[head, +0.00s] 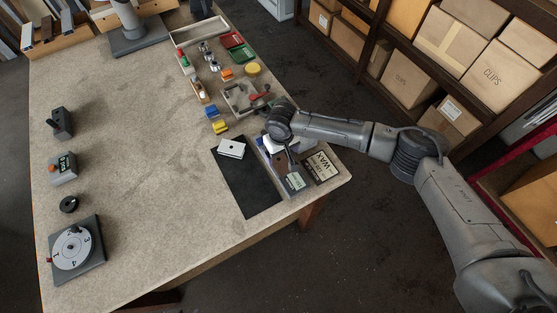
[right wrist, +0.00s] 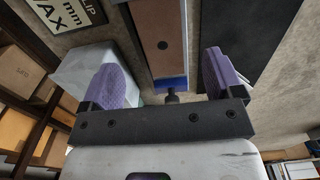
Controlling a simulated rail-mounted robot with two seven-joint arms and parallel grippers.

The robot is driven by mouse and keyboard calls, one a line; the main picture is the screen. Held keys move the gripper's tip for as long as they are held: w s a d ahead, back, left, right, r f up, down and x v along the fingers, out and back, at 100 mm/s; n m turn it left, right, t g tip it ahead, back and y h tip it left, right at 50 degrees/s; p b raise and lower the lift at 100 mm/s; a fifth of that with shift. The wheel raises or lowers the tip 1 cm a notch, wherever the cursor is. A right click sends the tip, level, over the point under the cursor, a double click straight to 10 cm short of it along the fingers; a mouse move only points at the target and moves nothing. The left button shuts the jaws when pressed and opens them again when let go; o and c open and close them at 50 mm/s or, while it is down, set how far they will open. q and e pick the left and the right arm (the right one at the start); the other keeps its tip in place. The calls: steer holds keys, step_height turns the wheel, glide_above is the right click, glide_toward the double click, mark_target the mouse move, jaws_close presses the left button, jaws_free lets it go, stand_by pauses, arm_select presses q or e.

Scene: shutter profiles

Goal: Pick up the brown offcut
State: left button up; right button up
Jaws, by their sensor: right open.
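The brown offcut (right wrist: 157,32) is a flat brown piece with a small dark hole, lying between grey walls with a blue end. In the head view a bit of brown (head: 282,160) shows just below my right gripper (head: 279,149). In the right wrist view my right gripper (right wrist: 164,84) is open, its two purple-padded fingers on either side of the line of the offcut and apart from it. How far above the offcut the fingers are, I cannot tell. My left gripper is not in view.
A white block (right wrist: 92,75) is close to the left finger. A dark mat (head: 247,187) bears a white piece (head: 231,148). Small parts crowd the table's far right; the middle is clear.

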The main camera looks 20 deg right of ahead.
mark_target(280, 162)
steer(key=shift+w+f, duration=0.15)
steer(key=shift+f, duration=3.15)
steer(key=c, duration=1)
